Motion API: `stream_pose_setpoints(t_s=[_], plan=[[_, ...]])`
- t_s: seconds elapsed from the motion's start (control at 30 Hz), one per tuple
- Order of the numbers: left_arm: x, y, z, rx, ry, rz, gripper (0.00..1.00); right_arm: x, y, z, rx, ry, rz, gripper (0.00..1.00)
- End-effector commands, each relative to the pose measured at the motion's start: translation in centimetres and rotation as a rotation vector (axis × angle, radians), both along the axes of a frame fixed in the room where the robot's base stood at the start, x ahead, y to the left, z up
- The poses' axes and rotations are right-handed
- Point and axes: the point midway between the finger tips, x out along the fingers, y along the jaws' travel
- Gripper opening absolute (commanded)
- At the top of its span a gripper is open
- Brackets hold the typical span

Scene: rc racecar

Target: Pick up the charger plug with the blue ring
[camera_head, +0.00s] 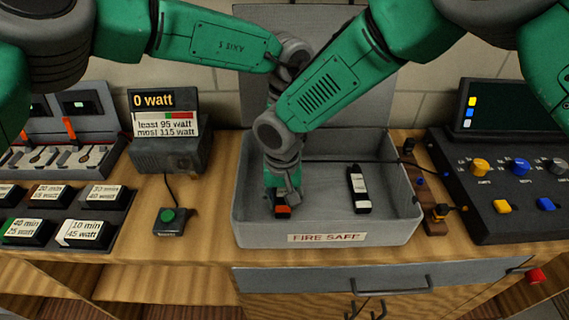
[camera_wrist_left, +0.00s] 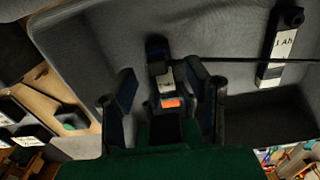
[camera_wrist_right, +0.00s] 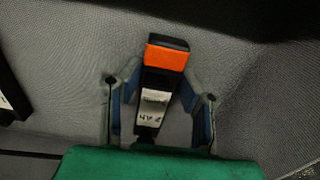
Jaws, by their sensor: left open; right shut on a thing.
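My right gripper (camera_head: 283,200) is down in the left part of the box, shut on the orange-ended battery, marked 2 Ah. That battery (camera_wrist_right: 160,85) lies between its fingers in the right wrist view. My left gripper (camera_wrist_left: 168,105) is open, with an orange-ended piece between its fingers in its wrist view. In the head view the right arm hides it.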

Motion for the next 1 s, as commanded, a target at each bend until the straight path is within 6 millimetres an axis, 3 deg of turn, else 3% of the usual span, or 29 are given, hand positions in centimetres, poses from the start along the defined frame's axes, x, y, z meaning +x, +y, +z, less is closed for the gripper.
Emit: stream_pose_setpoints(t_s=[0.2,0.47,0.57,0.6,1.0], plan=[[0.0,0.1,-3.5,0.001,0.0,0.001,0.43,0.0,0.1,0.0,0.0,0.0,0.0,0.0],[0.0,0.1,-4.0,0.0,0.0,0.001,0.43,0.0,0.1,0.0,0.001,0.0,0.0,0.0],[0.1,0.1,-3.9,0.0,-0.001,0.002,0.08,0.0,0.1,0.0,0.001,0.0,0.0,0.0],[0.1,0.1,-3.9,0.0,-0.001,0.002,0.06,0.0,0.1,0.0,0.001,0.0,0.0,0.0],[0.2,0.1,-3.1,-0.002,-0.004,0.002,0.06,0.0,0.0,0.0,0.0,0.0,0.0,0.0]])
